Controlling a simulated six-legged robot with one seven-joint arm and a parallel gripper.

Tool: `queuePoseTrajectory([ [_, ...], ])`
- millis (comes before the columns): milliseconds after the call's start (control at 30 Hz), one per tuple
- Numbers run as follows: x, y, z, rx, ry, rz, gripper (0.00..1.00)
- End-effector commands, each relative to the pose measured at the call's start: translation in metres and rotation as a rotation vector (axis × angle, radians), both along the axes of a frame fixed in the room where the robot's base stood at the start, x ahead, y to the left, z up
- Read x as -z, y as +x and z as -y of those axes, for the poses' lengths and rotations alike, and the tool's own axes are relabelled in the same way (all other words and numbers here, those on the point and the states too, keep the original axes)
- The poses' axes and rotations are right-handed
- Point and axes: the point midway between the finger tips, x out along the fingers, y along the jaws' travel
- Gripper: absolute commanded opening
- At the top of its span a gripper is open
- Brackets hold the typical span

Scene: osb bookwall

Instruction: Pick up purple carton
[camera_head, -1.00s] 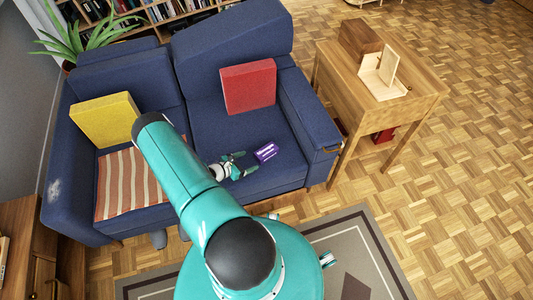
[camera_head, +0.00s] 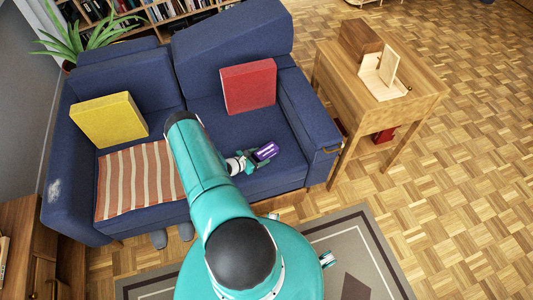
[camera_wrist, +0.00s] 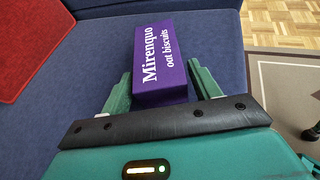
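The purple carton (camera_head: 266,151) lies on the right seat of the blue sofa (camera_head: 237,125). In the wrist view the carton (camera_wrist: 162,60) shows white lettering, "Mirenquo oat biscuits", and its near end sits between my gripper's two green fingers. My gripper (camera_head: 254,158) reaches the carton from the left in the head view. In the wrist view my gripper (camera_wrist: 160,85) has one finger on each side of the carton, spread about its width. The fingers look open around it; firm contact on both sides does not show. The lower sides of the carton are hidden.
A red cushion (camera_head: 248,87) leans on the sofa back behind the carton. A yellow cushion (camera_head: 109,120) and a striped cloth (camera_head: 137,180) are on the left seat. The sofa's right armrest (camera_head: 308,112) and a wooden side table (camera_head: 425,82) stand to the right.

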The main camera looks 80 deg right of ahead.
Motion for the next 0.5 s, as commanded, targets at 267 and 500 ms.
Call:
queuePoseTrajectory([
  [267, -0.0003, 0.0001, 0.0000, 0.000, 0.000, 0.000, 0.28],
  [500, -0.0025, 0.0005, 0.0002, -0.001, -0.001, 0.000, 0.28],
])
